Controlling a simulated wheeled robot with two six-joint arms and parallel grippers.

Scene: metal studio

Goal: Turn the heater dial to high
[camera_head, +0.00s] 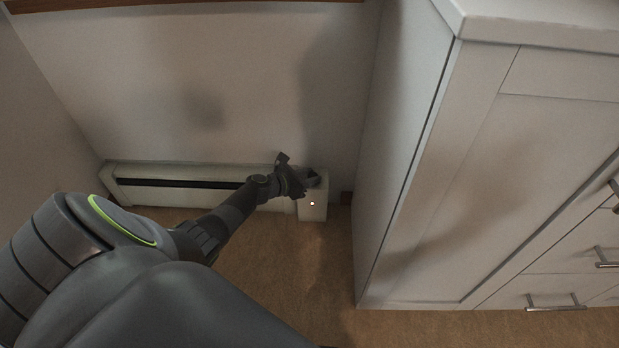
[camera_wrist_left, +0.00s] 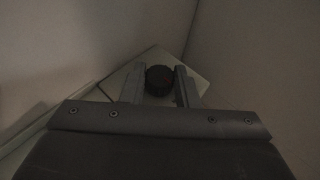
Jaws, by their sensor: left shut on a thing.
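The white baseboard heater (camera_head: 230,203) runs low along the back wall. In the left wrist view the dark round dial (camera_wrist_left: 159,80) sits on top of the pale box (camera_wrist_left: 192,80). My left gripper (camera_head: 310,178) is at the top of the box, and its two fingers (camera_wrist_left: 160,88) stand on either side of the dial, shut on it. The dial's setting marks are too dark to read. My right gripper does not show.
A tall white cabinet (camera_head: 440,180) with drawers and metal handles (camera_head: 553,302) stands close to the right of the heater. Walls are behind and to the left. The brown floor (camera_head: 300,265) in front of the heater is clear apart from my arm above it.

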